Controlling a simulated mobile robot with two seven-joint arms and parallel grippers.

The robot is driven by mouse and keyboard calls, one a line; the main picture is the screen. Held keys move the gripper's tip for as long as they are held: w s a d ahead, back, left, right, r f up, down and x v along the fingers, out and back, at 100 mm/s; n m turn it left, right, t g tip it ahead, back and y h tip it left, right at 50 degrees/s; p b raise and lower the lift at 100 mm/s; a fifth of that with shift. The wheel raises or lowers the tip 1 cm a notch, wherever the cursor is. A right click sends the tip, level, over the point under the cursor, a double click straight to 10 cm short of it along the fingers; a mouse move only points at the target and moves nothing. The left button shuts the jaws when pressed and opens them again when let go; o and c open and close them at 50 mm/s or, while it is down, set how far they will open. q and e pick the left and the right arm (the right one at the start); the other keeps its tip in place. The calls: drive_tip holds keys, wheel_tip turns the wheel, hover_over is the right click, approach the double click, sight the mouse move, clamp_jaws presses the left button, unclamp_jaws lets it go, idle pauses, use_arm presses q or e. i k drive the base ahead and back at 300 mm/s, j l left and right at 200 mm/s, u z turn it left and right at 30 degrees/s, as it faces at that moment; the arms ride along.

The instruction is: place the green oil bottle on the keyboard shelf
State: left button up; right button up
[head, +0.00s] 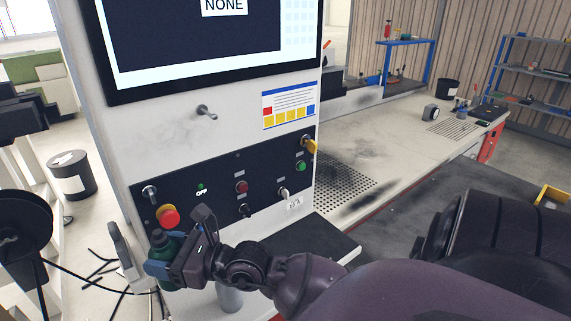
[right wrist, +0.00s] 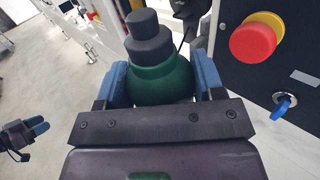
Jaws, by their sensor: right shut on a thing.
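The green oil bottle (right wrist: 160,78) has a dark grey cap and stands between the blue fingers of my right gripper (right wrist: 162,88) in the right wrist view. The right gripper (head: 168,268) is shut on it. In the head view the bottle (head: 163,243) is upright, in front of the control panel's lower left corner. A flat dark shelf (head: 318,238), seemingly the keyboard shelf, juts out below the panel, to the right of the gripper and partly hidden by my right arm. My left gripper (right wrist: 30,130) shows small at the left of the right wrist view; its opening is unclear.
The black control panel (head: 222,185) carries a red emergency button (head: 169,216), knobs and a key switch close to the bottle. A grey cylinder (head: 230,298) shows below my right wrist. A long workbench (head: 370,140) extends back right. A dark reel (head: 22,225) stands at left.

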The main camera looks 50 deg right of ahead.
sight(321, 247)
drive_tip(key=i+z, duration=0.15)
drive_tip(key=z, duration=0.3)
drive_tip(key=i+z, duration=0.15)
drive_tip(key=z, duration=0.3)
drive_tip(key=i+j+z, duration=0.1)
drive_tip(key=z, duration=0.35)
drive_tip(key=i+j+z, duration=0.1)
drive_tip(key=z, duration=0.35)
drive_tip(key=i+j, duration=0.05)
